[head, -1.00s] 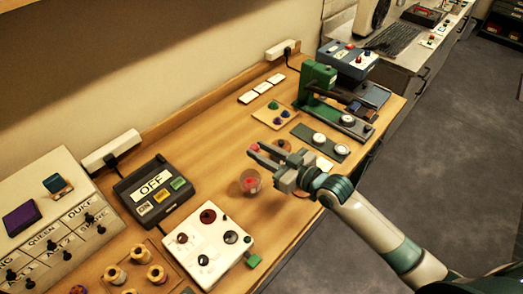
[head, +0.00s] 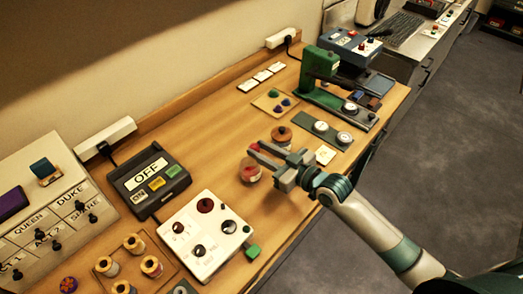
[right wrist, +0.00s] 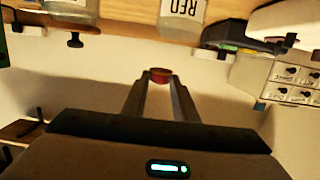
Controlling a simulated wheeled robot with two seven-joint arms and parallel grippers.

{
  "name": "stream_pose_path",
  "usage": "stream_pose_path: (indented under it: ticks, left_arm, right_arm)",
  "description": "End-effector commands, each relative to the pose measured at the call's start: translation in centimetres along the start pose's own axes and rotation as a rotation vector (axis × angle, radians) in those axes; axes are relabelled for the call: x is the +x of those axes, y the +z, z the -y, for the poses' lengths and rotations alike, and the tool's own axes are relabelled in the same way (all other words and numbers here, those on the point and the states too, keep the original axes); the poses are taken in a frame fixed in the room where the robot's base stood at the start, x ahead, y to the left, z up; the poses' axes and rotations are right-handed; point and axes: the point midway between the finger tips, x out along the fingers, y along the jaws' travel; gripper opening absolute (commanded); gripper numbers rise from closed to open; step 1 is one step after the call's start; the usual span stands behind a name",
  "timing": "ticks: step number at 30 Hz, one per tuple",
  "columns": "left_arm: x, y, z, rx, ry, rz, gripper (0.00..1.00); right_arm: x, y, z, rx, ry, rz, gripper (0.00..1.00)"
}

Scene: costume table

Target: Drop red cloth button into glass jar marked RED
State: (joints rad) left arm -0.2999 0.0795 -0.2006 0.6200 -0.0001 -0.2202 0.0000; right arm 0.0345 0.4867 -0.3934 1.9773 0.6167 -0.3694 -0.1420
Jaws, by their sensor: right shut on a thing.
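My right gripper (head: 257,151) reaches in from the right, above the table. It is shut on the red cloth button (right wrist: 160,75), which sits between the fingertips in the right wrist view. In the head view a small bit of red shows at the tips. A glass jar (head: 250,173) with something reddish in it stands just below the fingertips in that view. A jar with a RED label (right wrist: 184,8) is at the top edge of the right wrist view, apart from the button. My left gripper is out of view.
A white box with round dark knobs (head: 206,234) stands left of the jar. A black OFF box (head: 150,182) lies behind it. A brown round container (head: 282,134) is just beyond the gripper. A grey plate with white discs (head: 320,136) lies to the right.

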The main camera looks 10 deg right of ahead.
Motion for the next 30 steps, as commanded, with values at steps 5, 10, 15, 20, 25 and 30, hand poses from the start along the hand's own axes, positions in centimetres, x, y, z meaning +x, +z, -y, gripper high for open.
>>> stream_pose_path:
  ticks: [5,10,15,20,25,30]
  left_arm:
    - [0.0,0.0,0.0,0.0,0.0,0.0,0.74]
    - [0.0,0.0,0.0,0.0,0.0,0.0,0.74]
    - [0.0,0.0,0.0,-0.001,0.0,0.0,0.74]
    - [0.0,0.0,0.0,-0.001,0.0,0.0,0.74]
    - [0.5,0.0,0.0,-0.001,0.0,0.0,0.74]
    - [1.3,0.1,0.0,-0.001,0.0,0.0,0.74]
  right_arm:
    - [0.0,0.0,0.0,0.0,0.0,0.0,0.01]
    - [0.0,0.0,0.0,0.0,0.0,0.0,0.48]
    - [0.0,0.0,0.0,0.0,0.0,0.0,0.48]
    - [-0.1,0.0,0.0,0.0,0.0,0.001,0.48]
    - [-1.1,0.2,0.0,-0.001,0.001,0.001,0.48]
    - [-3.2,0.3,0.0,-0.003,0.0,0.002,0.48]
